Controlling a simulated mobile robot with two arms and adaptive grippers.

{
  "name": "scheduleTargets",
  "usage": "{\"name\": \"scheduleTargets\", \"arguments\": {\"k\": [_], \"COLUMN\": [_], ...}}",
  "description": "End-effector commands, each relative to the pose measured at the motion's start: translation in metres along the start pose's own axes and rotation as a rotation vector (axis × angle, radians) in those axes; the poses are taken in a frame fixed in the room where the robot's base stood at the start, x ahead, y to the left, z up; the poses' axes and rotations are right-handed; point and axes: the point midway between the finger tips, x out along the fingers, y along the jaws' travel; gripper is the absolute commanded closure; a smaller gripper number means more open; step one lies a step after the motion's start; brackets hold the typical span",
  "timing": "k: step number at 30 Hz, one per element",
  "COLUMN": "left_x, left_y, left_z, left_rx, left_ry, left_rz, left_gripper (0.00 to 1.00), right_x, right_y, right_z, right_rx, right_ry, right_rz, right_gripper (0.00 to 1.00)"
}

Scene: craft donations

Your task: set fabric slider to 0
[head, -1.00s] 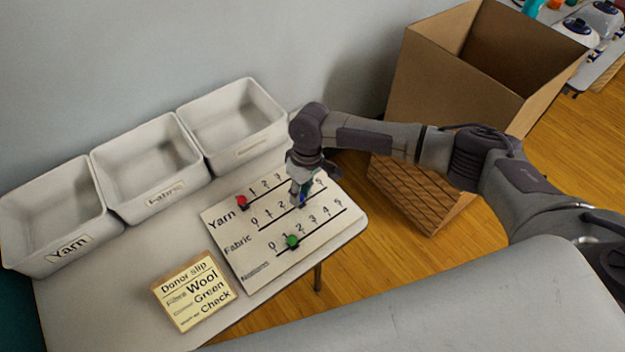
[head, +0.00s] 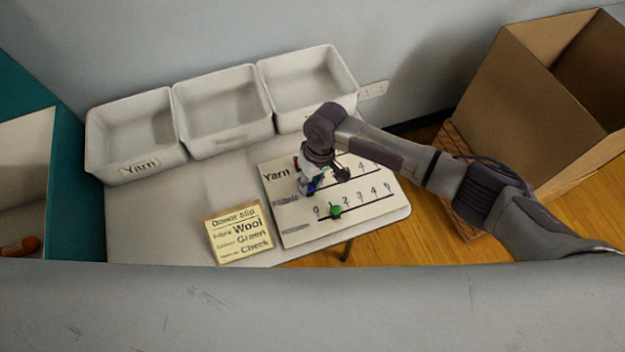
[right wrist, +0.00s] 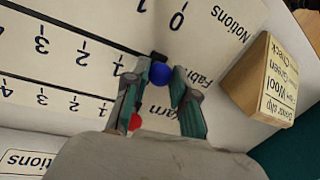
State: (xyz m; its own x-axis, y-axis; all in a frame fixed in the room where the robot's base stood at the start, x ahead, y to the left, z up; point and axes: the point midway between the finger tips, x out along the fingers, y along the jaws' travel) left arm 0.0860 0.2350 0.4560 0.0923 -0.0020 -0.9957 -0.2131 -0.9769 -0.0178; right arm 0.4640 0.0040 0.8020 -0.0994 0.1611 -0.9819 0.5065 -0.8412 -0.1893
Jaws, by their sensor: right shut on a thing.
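The slider board (head: 290,232) lies on the table with three rows: Yarn, Fabric and Notions. My right gripper (head: 307,186) is over the Fabric row, pointing down, its fingers around the blue fabric slider (head: 311,188). In the right wrist view the blue knob (right wrist: 159,74) sits between the fingertips (right wrist: 152,84), past the 1 mark at the Fabric label's end of the line. A finger hides the Fabric 0. The red yarn knob (right wrist: 136,121) is at the low end of its row. The green notions knob (head: 335,211) is near 1. My left gripper is not in view.
Three white bins stand behind the board, the Yarn bin (head: 133,140) at the left. A donor slip block (head: 239,232) lies left of the board. A cardboard box (head: 520,95) stands at the right. Bare table (head: 160,215) shows left of the slip.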

Motion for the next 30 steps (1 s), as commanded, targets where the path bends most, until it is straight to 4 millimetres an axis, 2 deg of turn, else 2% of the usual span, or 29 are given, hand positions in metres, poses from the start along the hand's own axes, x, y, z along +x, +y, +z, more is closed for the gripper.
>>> {"name": "scheduleTargets", "arguments": {"k": [1,5,14,17,20,30], "left_x": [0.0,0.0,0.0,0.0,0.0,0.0], "left_y": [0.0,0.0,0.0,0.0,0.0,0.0], "left_z": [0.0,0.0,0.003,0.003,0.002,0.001], "left_rx": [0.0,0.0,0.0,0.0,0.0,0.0], "left_ry": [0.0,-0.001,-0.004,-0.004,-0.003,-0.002], "left_rz": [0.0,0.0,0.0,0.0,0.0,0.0], "left_gripper": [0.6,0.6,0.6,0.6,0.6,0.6], "right_x": [0.0,0.0,0.0,-0.006,-0.019,-0.09], "right_y": [-0.005,-0.005,-0.003,-0.002,-0.003,-0.003], "right_z": [-0.001,-0.001,0.0,-0.001,-0.001,-0.001], "right_rx": [-0.005,-0.005,-0.003,-0.003,-0.003,-0.005], "right_ry": [0.004,0.004,0.002,0.004,0.005,0.006], "right_rz": [-0.01,-0.009,-0.005,-0.006,-0.006,-0.005], "right_gripper": [0.73,0.51,0.5,0.5,0.5,0.5]}}
